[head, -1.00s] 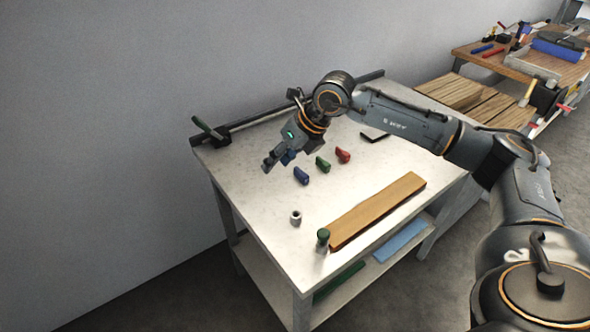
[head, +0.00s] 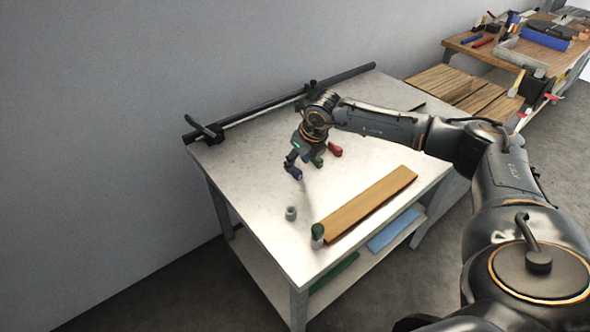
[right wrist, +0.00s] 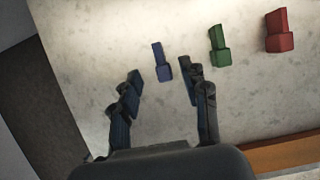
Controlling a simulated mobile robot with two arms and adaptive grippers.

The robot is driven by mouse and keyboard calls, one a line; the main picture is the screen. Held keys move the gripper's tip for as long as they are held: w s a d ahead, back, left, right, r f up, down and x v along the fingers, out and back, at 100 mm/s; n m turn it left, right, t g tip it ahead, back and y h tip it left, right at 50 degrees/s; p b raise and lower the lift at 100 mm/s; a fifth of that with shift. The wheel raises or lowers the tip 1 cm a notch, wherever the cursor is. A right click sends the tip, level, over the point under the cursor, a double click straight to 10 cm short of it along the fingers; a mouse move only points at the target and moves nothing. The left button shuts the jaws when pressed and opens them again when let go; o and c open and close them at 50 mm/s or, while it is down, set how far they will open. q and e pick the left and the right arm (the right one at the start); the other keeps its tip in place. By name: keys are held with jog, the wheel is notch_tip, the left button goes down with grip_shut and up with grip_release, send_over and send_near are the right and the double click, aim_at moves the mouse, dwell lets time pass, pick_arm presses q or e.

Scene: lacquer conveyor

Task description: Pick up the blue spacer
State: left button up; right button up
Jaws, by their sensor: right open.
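The blue spacer (head: 296,174) lies on the white worktop, partly covered by my right gripper in the head view. My right gripper (head: 291,164) is low over the table at the spacer, pointing down. In the right wrist view the blue spacer (right wrist: 161,64) lies between and slightly beyond the open fingertips (right wrist: 160,73), with a gap on both sides. I cannot tell the exact height of the fingers above the table. My left gripper is not in view.
A green spacer (right wrist: 220,48) and a red spacer (right wrist: 279,32) lie to the right of the blue one. A wooden board (head: 370,205), a grey ring (head: 291,213) and a green-topped cylinder (head: 318,236) are nearer the front. A dark rail (head: 260,108) runs along the back edge.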

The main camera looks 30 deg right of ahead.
aim_at(295, 168)
jog(key=x, duration=0.3)
jog(key=shift+s+d+f, duration=0.1)
jog(key=shift+f, duration=0.1)
jog(key=shift+c, duration=0.5)
jog(key=c, duration=0.8)
jog(key=shift+o, duration=0.2)
jog(key=shift+r, duration=0.15)
